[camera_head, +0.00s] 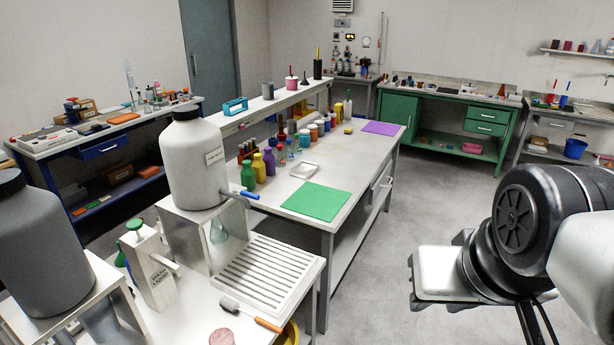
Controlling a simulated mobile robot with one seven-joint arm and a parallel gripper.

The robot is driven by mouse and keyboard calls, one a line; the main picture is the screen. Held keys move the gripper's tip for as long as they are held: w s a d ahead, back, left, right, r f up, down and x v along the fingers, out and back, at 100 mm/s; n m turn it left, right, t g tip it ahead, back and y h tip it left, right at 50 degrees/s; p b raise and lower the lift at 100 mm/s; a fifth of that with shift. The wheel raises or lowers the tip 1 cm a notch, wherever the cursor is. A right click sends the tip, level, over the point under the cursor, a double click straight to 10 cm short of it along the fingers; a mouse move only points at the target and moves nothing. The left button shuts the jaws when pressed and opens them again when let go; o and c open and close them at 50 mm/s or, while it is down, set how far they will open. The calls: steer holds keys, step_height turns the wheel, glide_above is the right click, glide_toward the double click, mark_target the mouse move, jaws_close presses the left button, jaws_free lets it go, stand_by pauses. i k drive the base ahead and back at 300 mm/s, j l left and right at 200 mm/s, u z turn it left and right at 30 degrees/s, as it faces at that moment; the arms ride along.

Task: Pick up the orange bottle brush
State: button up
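A brush with an orange handle (268,324) and a dark grey head lies on the near white table, in front of the slatted drying rack. It looks like the orange bottle brush. Its handle end is by a yellow round container at the table's right edge. My arm reaches in from the right, and its end with my gripper (437,276) hangs over the open floor, right of the near table and well apart from the brush. The fingers cannot be made out clearly, and nothing is seen held.
The white slatted rack (268,272) stands behind the brush. A large white bottle (194,160) on a stand and a soap dispenser (150,268) are to its left. A pink round item (221,337) lies close by. The yellow container (289,334) is beside the handle. Floor right of the tables is clear.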

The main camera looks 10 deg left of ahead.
mark_target(232, 306)
steer(key=i+l, duration=0.15)
steer(key=i, duration=0.25)
steer(key=i+l+u, duration=0.15)
steer(key=i, duration=0.25)
steer(key=i+l, duration=0.25)
steer(key=i, duration=0.15)
steer(key=i+u, duration=0.1)
steer(key=u, duration=2)
